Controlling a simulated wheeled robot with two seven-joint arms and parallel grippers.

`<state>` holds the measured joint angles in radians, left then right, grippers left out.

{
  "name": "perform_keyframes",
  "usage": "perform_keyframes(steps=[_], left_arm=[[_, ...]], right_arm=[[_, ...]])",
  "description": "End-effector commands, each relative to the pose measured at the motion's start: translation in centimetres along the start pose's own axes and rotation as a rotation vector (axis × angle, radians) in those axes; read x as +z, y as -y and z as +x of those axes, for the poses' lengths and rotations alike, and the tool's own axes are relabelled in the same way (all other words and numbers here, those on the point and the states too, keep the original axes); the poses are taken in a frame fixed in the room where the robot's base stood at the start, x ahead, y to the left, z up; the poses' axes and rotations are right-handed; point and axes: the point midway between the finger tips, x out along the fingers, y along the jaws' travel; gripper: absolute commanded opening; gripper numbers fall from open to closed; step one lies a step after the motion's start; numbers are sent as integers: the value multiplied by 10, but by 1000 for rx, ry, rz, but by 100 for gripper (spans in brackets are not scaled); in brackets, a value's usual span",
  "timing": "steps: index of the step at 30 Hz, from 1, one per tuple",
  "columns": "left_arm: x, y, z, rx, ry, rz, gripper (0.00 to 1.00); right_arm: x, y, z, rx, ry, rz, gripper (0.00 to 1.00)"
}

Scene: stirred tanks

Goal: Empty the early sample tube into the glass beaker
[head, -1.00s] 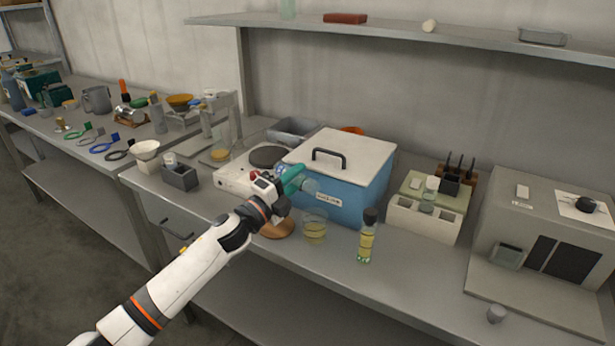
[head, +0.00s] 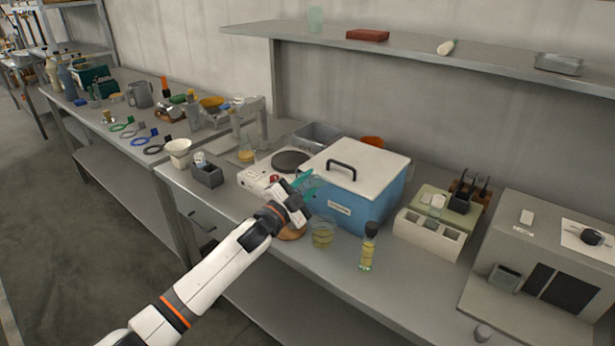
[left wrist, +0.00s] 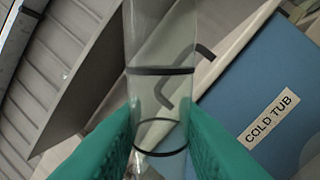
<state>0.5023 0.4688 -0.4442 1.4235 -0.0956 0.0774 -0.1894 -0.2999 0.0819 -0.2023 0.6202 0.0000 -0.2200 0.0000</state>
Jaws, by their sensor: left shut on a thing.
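My left gripper (head: 304,186) has teal fingers and is in front of the blue tub's left side, above and left of the glass beaker. It is shut on a clear glass tube (left wrist: 160,45), which shows between the fingers in the left wrist view with two dark rings around it. I see no coloured liquid in the visible part of the tube; in the head view the tube is hard to make out. The glass beaker (head: 322,236) stands upright on the bench with yellowish liquid in it. My right gripper is not in view.
The blue cold tub (head: 372,207) with a white lid stands behind the beaker. A black-capped bottle of yellow liquid (head: 368,248) stands right of the beaker. A brown round thing (head: 292,231) is left of it. A hotplate (head: 262,176) and a pale rack (head: 428,236) flank the tub.

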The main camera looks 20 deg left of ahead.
Motion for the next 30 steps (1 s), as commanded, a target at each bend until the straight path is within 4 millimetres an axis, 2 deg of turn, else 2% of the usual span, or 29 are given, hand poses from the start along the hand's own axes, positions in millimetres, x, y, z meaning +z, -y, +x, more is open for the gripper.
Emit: perform_keyframes(steps=[1,15,30], left_arm=[[6,-3,1,-1,-10,-42,4],[24,-4,1,-2,-114,-423,4],[44,-4,1,-2,-189,-704,4]], right_arm=[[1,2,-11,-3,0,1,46],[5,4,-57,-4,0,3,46],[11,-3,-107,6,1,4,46]])
